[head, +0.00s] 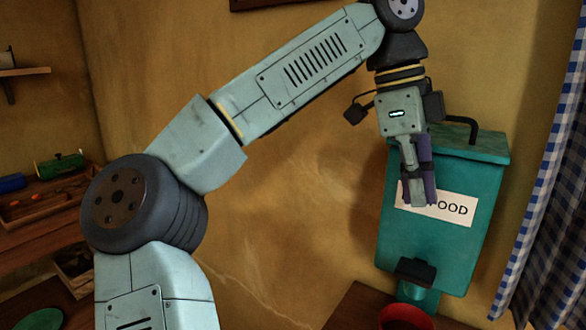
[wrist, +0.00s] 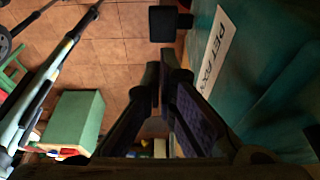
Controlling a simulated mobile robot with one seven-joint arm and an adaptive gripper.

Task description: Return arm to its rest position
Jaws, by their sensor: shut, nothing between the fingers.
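My arm reaches up and across to the right in the head view. My gripper (head: 418,203) hangs pointing down in front of a teal pet food dispenser (head: 458,245) with a white label. The fingers are shut and empty, and they cover part of the label. In the wrist view the fingertips of my gripper (wrist: 160,75) come together near the middle of the picture. The dispenser (wrist: 265,75) fills the right side there, close beside the fingers. I cannot tell whether they touch it.
A red bowl (head: 405,318) sits below the dispenser's spout. A blue checked curtain (head: 545,180) hangs at the right. Wooden shelving with a tray (head: 45,205) stands at the left. A green box (wrist: 72,122) shows over the tiled floor (wrist: 115,50).

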